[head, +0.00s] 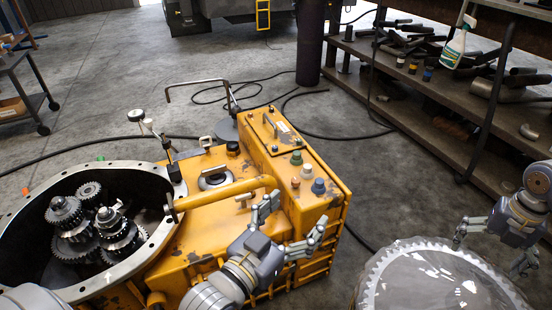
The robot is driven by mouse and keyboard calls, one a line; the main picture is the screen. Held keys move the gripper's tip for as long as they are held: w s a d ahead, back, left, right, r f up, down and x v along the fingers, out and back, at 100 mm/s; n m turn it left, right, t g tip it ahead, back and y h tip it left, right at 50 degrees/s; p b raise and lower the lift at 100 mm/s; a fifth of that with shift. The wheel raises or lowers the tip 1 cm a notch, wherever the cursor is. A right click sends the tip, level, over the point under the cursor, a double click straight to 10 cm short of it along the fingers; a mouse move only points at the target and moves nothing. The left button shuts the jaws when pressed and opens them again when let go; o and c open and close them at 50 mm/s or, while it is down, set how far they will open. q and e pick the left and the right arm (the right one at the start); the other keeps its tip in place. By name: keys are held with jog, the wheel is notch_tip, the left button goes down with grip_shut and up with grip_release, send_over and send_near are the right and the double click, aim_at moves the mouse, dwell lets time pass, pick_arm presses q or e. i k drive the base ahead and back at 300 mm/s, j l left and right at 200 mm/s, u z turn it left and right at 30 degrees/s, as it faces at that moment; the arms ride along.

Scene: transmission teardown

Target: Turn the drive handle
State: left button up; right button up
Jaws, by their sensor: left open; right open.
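The yellow transmission housing (212,232) stands at centre left with its round end open. A thick yellow bar (225,193) lies across its top. A thin grey bent rod (196,82) rises behind the housing. I cannot tell which of these two is the drive handle. My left gripper (294,216) is open and empty over the right part of the housing, near the right end of the yellow bar. I cannot tell whether it touches anything. My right gripper (492,250) is open and empty above the large toothed disc (425,280) at the lower right.
Several gears (110,222) sit inside the open housing. A dial gauge (137,116) stands behind it. A metal shelf (440,105) with tools and a spray bottle (455,48) stands at the back right. Black cables (350,133) lie on the otherwise open floor behind.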

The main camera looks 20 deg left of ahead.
aim_at(215, 176)
jog(key=i+j+z, duration=0.1)
jog(key=z, duration=0.4)
jog(key=j+z, duration=0.15)
jog(key=z, duration=0.35)
jog(key=j+u, duration=0.3)
jog(key=i+u, duration=0.25)
jog(key=u, duration=0.4)
jog(key=j+u, duration=0.1)
jog(key=u, duration=0.35)
jog(key=i+u, duration=0.1)
jog(key=u, duration=1.15)
jog(key=i+u, duration=0.1)
jog(key=u, duration=0.35)
